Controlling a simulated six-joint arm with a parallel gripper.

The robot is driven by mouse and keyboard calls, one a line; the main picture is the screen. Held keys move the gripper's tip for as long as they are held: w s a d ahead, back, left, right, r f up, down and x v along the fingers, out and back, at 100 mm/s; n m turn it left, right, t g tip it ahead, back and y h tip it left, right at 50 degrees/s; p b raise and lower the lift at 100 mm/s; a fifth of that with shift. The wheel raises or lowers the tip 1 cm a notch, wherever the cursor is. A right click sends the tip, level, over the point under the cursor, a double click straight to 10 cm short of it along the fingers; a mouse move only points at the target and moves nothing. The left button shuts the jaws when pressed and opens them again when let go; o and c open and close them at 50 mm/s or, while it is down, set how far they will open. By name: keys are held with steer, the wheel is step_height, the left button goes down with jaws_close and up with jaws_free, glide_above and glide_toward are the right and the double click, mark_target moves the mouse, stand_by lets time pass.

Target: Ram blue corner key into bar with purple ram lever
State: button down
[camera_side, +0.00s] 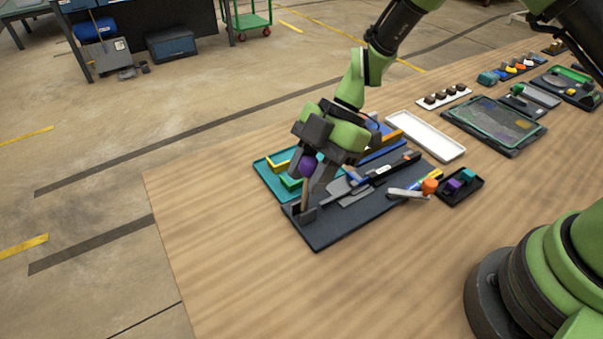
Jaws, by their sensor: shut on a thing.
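The purple ram lever (307,167) has a round purple knob on a brownish shaft that rises from the near left end of a dark fixture plate (322,238). My gripper (309,178) is shut on the knob from above, with one finger on each side. The lever stands nearly upright. A long dark bar (391,166) lies along the fixture, to the right of my gripper. A small blue piece (361,182), which may be the blue corner key, shows near the bar's left end. I cannot tell how far it sits in the bar.
A teal tray (262,176) with yellow and green pieces is behind my gripper. An orange-knobbed lever (430,186) lies at the fixture's right. A black tray (467,193) holds purple and teal pieces. A white tray (430,138) stands behind. The table's front left is clear.

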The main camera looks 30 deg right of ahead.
steer(key=shift+d+y, duration=0.4)
steer(key=shift+y, duration=0.2)
